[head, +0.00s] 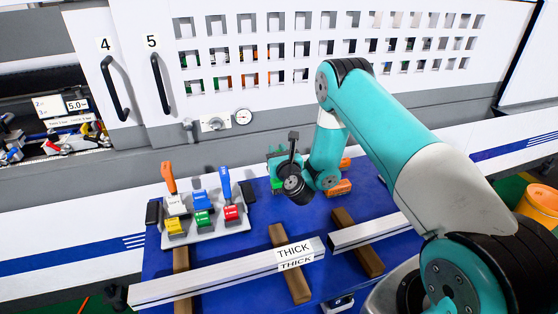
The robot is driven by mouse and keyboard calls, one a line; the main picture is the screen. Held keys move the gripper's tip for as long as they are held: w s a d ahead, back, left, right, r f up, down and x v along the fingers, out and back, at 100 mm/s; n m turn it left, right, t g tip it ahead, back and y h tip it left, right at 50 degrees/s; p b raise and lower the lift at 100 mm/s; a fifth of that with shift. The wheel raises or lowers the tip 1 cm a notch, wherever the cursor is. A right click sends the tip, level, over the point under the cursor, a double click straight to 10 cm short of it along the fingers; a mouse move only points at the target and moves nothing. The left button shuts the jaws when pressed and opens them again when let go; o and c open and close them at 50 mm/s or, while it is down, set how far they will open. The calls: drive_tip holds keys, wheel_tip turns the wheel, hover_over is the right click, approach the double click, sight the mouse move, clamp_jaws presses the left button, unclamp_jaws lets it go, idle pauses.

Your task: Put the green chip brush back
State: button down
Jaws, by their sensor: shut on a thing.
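My gripper (281,162) is at the end of the teal arm, over the back middle of the blue table, mostly hidden behind my dark wrist. It is shut on a green thing, which I take to be the green chip brush (277,184); only a small part of it shows beside the wrist. To the left stands a light grey rack (206,236) with coloured blocks. Its green block (203,217) has no handle standing in it. An orange-handled brush (169,178) and a blue-handled brush (226,184) stand upright in the rack.
A long metal profile (220,285) labelled THICK and a second profile (370,232) lie across brown wooden bars (290,268) at the front. Orange blocks (339,188) lie right of my wrist. A white machine panel (290,75) rises behind. Blue table (260,222) is bare between rack and wrist.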

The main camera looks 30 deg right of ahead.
drive_tip(key=shift+f, duration=0.6)
drive_tip(key=c, duration=1)
unclamp_jaws()
drive_tip(key=shift+o, duration=0.2)
